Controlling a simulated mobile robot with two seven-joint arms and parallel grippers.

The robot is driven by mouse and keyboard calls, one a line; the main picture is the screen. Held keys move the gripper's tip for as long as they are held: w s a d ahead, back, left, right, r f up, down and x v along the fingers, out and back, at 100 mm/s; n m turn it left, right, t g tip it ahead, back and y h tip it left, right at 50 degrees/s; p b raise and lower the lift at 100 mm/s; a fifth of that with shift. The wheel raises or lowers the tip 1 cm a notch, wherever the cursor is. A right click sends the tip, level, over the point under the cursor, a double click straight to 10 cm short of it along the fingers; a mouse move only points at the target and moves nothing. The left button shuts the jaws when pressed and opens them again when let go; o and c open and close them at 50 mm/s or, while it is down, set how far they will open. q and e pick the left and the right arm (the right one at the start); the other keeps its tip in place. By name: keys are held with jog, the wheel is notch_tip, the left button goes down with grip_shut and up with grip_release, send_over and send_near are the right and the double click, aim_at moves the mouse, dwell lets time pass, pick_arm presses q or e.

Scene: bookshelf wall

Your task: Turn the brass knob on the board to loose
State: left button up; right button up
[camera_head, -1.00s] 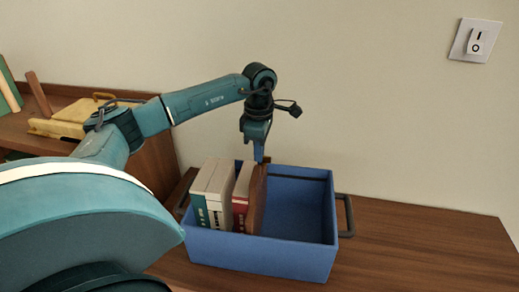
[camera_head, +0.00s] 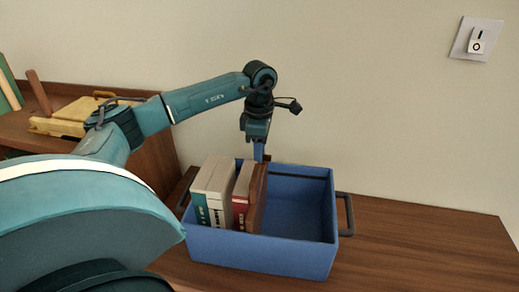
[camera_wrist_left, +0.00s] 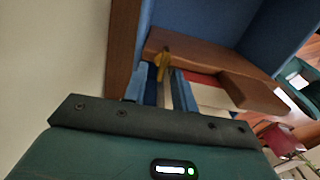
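The wooden board (camera_head: 258,198) stands upright in the blue box, beside the books. My left gripper (camera_head: 259,152) points down at its top edge. In the left wrist view the brass knob (camera_wrist_left: 161,63) sits on the brown board (camera_wrist_left: 195,50), between the tips of my left gripper (camera_wrist_left: 164,75). The fingers flank the knob closely, but I cannot tell whether they press on it. The knob is hidden in the head view. My right gripper is not in view.
The blue box (camera_head: 300,262) stands on a wooden top (camera_head: 420,245) against the wall. Pale books (camera_head: 213,185) and a red book (camera_head: 241,195) are left of the board. The box's right part is empty. A wall switch (camera_head: 477,39) is at upper right.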

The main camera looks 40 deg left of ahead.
pick_arm(q)
jog(key=shift+r+p, duration=0.4)
jog(key=shift+r, duration=0.05)
notch_tip(320, 180, up, 7)
jog(key=p, duration=0.4)
jog(key=shift+f, duration=0.2)
jog(key=shift+r, duration=0.25)
